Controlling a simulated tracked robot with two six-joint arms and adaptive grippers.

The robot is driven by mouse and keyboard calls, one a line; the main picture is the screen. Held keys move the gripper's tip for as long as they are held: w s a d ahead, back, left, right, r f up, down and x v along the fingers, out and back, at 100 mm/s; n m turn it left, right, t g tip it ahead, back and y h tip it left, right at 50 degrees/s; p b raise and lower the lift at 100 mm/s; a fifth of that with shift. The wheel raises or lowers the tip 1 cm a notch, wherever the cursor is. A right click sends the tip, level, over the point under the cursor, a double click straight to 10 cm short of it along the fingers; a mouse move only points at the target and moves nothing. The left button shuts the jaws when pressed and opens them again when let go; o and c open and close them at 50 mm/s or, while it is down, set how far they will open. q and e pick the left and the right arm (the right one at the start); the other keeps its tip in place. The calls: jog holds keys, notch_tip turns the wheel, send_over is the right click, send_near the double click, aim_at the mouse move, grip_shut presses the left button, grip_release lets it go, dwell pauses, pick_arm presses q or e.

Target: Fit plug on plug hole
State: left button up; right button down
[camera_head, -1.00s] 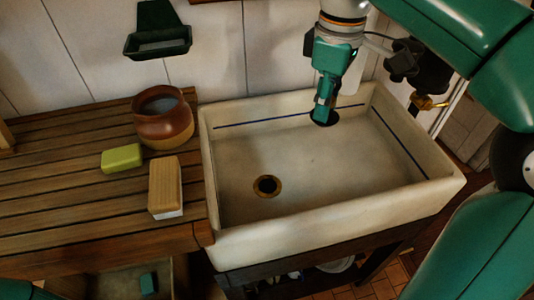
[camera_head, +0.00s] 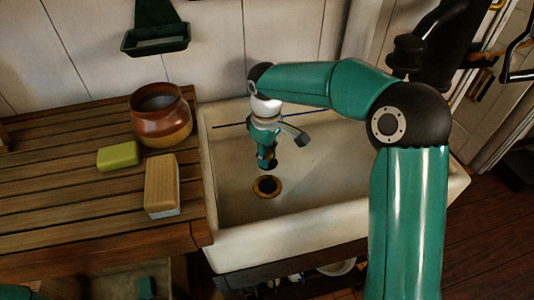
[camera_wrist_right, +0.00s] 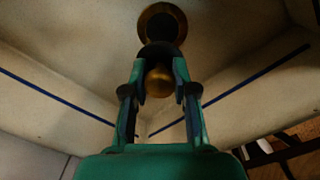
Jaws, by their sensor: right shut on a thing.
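The plug hole (camera_head: 267,187) is a dark hole with a brass ring in the sink floor, left of its middle. My right gripper (camera_head: 267,158) points down just above and behind it. It is shut on the plug, whose brass knob (camera_wrist_right: 159,83) shows between the fingers in the wrist view. The plug's dark disc (camera_wrist_right: 158,51) faces the brass-rimmed hole (camera_wrist_right: 163,17) and appears apart from it, offset to one side. In the head view the plug (camera_head: 267,167) is small and dark.
The pale sink (camera_head: 330,225) has raised walls around the hole. On the wooden counter (camera_head: 70,215) at left stand a brown pot (camera_head: 162,128), green soap (camera_head: 118,156) and a brush (camera_head: 162,185). A green wall holder (camera_head: 155,37) hangs above. The sink floor is otherwise clear.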

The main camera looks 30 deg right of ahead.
jog(key=shift+f+b, duration=2)
jog(key=shift+f, duration=0.4)
jog(key=shift+f+b, duration=1.3)
jog(key=shift+f, duration=0.75)
jog(key=shift+f+b, duration=0.55)
jog(key=shift+f, duration=0.2)
jog(key=c, duration=0.8)
grip_release()
jog(key=shift+c, duration=0.2)
jog(key=shift+r, duration=0.15)
